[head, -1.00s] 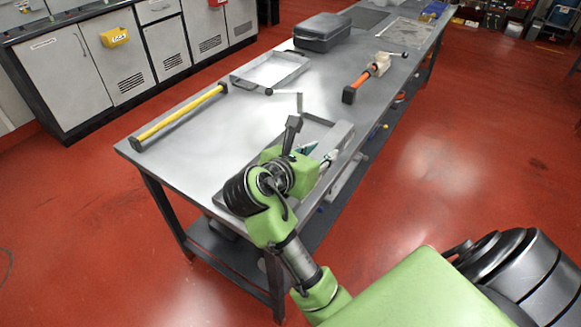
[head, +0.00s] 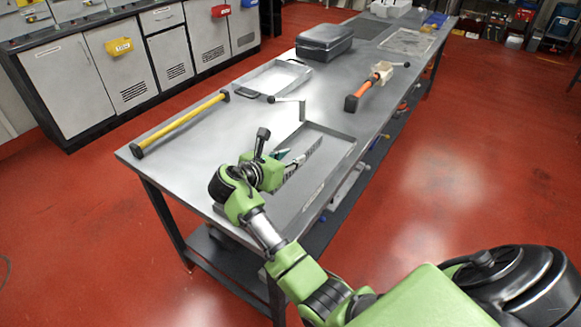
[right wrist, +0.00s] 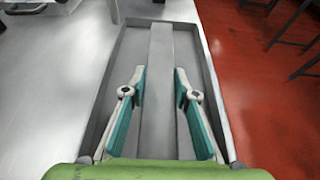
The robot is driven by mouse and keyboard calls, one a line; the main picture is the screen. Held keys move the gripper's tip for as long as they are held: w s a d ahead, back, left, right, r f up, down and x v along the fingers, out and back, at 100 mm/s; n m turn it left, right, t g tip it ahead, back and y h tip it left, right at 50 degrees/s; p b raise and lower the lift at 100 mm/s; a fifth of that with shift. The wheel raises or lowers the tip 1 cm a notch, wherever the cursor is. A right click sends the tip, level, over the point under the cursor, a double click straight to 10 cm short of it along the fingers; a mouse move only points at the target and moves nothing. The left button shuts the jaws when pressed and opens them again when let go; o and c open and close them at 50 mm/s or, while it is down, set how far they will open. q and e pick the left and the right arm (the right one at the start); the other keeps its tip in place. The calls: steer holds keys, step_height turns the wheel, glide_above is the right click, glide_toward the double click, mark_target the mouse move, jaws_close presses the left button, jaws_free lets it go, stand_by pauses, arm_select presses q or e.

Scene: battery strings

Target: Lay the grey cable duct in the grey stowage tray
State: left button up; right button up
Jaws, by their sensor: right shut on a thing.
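The grey stowage tray (head: 322,187) is a long, shallow open tray along the near right edge of the bench. It also shows in the right wrist view (right wrist: 209,82). The grey cable duct (right wrist: 160,48) is a long straight strip, running lengthwise between the tray's side walls. Its far end reaches near the tray's far wall. In the head view part of it (head: 313,148) shows beyond the fingers. My right gripper (right wrist: 160,75) has its teal-padded fingers on both sides of the duct, shut on it, over the tray. I cannot tell whether the duct touches the tray floor. My left gripper is not in view.
A crank-like handle (head: 288,100) stands close behind the tray. A yellow bar (head: 180,123) lies along the left edge. A lighter tray (head: 275,78), a dark case (head: 324,42) and an orange-handled tool (head: 366,88) lie farther back. Bare bench lies left of the tray.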

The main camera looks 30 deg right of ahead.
step_height(320, 180, down, 3)
steer(key=shift+f, duration=0.1)
steer(key=o, duration=1.2)
steer(key=shift+f, duration=0.1)
